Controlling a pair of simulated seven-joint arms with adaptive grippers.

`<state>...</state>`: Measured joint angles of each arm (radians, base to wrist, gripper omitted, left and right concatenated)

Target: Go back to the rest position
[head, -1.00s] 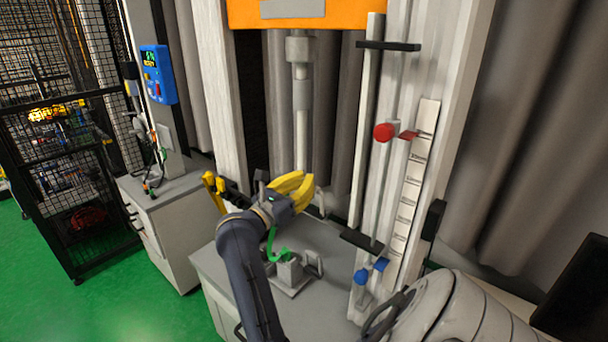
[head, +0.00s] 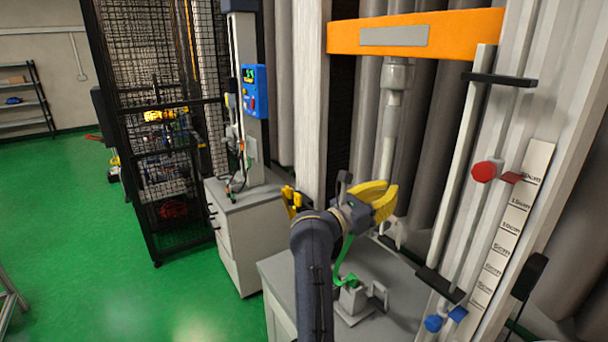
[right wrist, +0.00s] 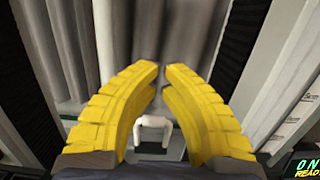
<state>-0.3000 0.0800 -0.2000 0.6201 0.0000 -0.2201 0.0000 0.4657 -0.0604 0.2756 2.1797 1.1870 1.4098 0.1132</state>
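My right gripper (head: 378,200), with yellow fingers, hangs in front of the drop tower, above the grey bench. Its fingers also show in the right wrist view (right wrist: 161,85). They curve inward, and their tips nearly meet with only a thin gap. Nothing is held between them. My dark right arm rises from the bottom of the head view. My left gripper is not in view.
The drop tower has an orange crossbeam (head: 415,35), a grey vertical rod (head: 390,130), a red knob (head: 484,172) and a scale strip (head: 510,235). A small metal fixture (head: 353,298) stands on the bench below.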

